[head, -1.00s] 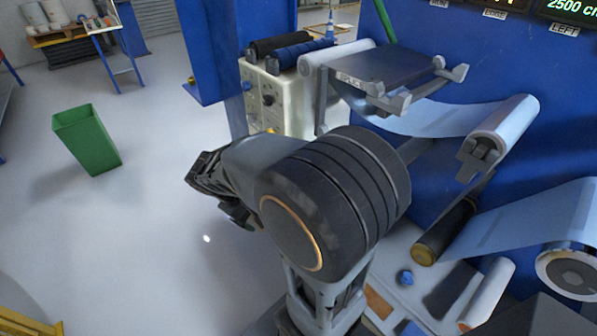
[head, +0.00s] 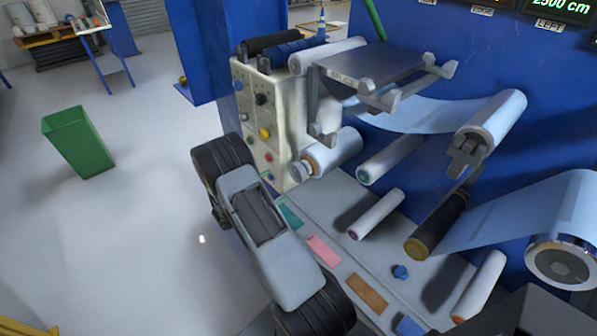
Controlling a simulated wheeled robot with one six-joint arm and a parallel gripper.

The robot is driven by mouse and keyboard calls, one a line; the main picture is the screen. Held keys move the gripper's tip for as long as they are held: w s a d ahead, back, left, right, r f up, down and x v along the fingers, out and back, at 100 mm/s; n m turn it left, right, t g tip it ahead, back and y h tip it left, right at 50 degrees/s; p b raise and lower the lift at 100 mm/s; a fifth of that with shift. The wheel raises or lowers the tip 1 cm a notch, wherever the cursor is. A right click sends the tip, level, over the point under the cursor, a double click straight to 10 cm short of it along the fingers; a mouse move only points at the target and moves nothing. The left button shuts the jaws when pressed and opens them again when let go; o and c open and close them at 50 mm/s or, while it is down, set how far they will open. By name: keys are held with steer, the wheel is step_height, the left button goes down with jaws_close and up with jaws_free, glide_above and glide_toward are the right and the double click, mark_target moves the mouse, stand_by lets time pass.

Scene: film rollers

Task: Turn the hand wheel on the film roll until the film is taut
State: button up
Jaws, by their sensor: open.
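The pale blue film (head: 415,115) runs in a sagging curve from under the splice table to a white roller (head: 497,122) on the blue machine. Lower right, more film (head: 520,222) spans from a dark roller with a brass-coloured end (head: 437,232) to a large roll with a silver ring and dark hub (head: 565,262). My arm stands at lower centre, left of the rollers; my gripper is not visible.
The splice table (head: 375,65) juts out above the rolls. A cream control box (head: 262,120) with coloured buttons stands behind my arm. Loose rollers, including a white one (head: 377,213), project over the grey ledge (head: 330,225). A green bin (head: 78,143) stands on open floor at left.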

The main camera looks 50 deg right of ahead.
mark_target(295, 173)
steer(key=d, duration=0.3)
steer(key=s+d+p, duration=0.1)
steer(key=d, duration=0.3)
steer(key=d+p, duration=0.1)
steer(key=d, duration=0.3)
steer(key=shift+s+d, duration=0.2)
steer(key=shift+c, duration=0.4)
steer(key=c, duration=0.7)
steer(key=shift+n, duration=0.3)
steer(key=n+b, duration=0.2)
steer(key=n, duration=0.1)
steer(key=shift+w+n, duration=0.1)
steer(key=shift+n, duration=0.2)
steer(key=n, duration=0.5)
steer(key=shift+w, duration=0.15)
steer(key=shift+n, duration=0.4)
